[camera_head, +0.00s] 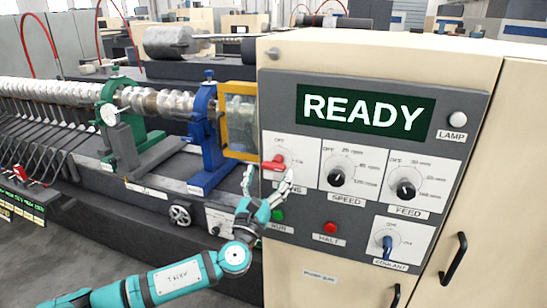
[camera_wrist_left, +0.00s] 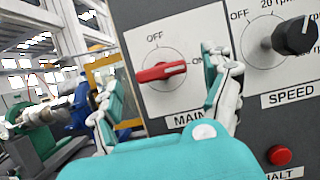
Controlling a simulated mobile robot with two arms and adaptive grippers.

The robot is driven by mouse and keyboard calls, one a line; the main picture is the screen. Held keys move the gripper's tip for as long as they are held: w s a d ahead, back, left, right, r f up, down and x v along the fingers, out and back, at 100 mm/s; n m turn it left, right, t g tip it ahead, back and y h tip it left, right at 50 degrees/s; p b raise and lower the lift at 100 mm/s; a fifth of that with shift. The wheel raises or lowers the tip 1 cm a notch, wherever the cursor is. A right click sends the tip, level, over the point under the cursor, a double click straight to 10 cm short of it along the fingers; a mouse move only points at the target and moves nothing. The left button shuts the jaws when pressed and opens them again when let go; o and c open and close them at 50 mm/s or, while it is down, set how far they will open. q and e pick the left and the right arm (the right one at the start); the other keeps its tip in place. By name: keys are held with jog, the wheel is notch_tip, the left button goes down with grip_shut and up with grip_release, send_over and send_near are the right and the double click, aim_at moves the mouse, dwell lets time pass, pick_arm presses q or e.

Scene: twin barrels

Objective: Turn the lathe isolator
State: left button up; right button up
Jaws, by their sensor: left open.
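The isolator is a red knob (camera_head: 274,162) on a white plate at the upper left of the lathe's grey control panel. In the left wrist view its red handle (camera_wrist_left: 160,72) lies nearly level, its pale mark at the right end. OFF is printed above it; a partly hidden label stands to its right, and the label below starts with MAIN. My left gripper (camera_head: 268,175) is open in front of the plate, one finger on each side of the knob. No grip on the knob shows. My right gripper is not in view.
The display (camera_head: 365,110) reads READY. Black SPEED (camera_head: 336,179) and FEED (camera_head: 405,190) knobs are to the right. A green button (camera_head: 278,215), a red HALT button (camera_head: 330,227) and a blue COOLANT handle (camera_head: 387,244) sit below. A yellow-framed guard (camera_head: 238,120) stands left of the panel.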

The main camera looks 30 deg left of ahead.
aim_at(272, 169)
pick_arm(q)
jog(key=shift+p+x, duration=0.5)
jog(key=shift+x, duration=1.35)
jog(key=shift+f, duration=0.1)
jog(key=c, duration=1.2)
jog(key=shift+o, duration=0.2)
